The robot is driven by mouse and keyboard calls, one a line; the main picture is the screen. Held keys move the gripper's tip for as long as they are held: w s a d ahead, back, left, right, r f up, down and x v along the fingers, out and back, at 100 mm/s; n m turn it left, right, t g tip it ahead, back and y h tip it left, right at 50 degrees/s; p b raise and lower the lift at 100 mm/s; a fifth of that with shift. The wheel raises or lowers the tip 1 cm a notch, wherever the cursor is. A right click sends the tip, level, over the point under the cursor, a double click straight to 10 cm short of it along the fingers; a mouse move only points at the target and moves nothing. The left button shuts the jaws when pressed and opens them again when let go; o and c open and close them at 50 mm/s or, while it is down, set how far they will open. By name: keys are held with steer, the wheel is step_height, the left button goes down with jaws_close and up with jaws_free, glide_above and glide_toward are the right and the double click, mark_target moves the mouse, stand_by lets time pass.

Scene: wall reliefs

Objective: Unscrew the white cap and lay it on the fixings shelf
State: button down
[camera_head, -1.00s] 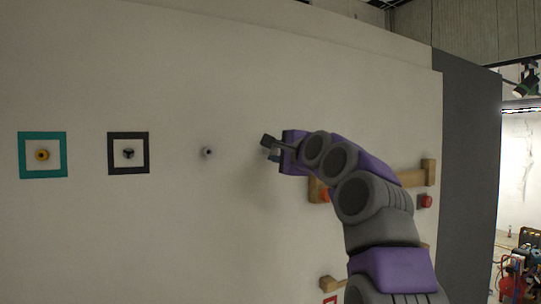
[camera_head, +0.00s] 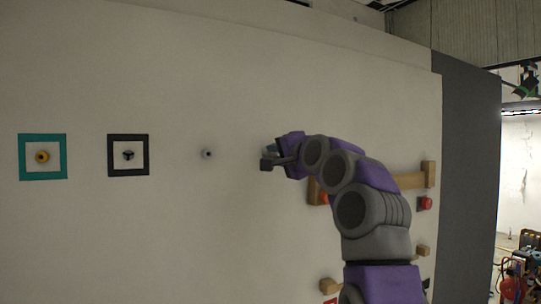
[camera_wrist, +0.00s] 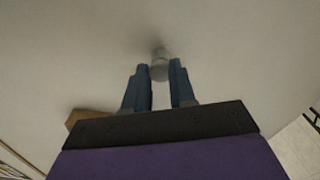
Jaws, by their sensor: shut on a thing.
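A pale, whitish round piece, which looks like the white cap (camera_wrist: 160,66), sits between the fingertips of my gripper (camera_wrist: 160,73) in the wrist view. My gripper is shut on it, close to the pale wall. A darker patch on the wall shows just beyond the piece. In the head view my gripper (camera_head: 268,157) is at the wall, right of a small grey-white fitting, and its fingers hide the cap. I cannot tell whether the cap is still on its thread. Wooden ledges are partly hidden behind my arm; I cannot tell which is the fixings shelf.
A teal frame (camera_head: 43,178) around a yellow piece and a dark frame (camera_head: 128,173) around a three-armed knob are at left. The small grey-white fitting (camera_head: 207,153) is nearer. A wooden ledge (camera_head: 410,181) has red pieces by it. Smaller wooden blocks (camera_head: 422,251) are lower.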

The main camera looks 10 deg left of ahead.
steer(key=shift+w+n, duration=0.1)
steer(key=shift+n, duration=0.8)
steer(key=shift+f+n+p, duration=0.1)
steer(key=shift+n+p, duration=0.3)
steer(key=shift+n, duration=1.3)
steer(key=shift+n, duration=0.3)
steer(key=n, duration=0.4)
steer(key=shift+p, duration=0.3)
steer(key=c, duration=1.1)
jaws_free()
steer(key=shift+c, duration=0.2)
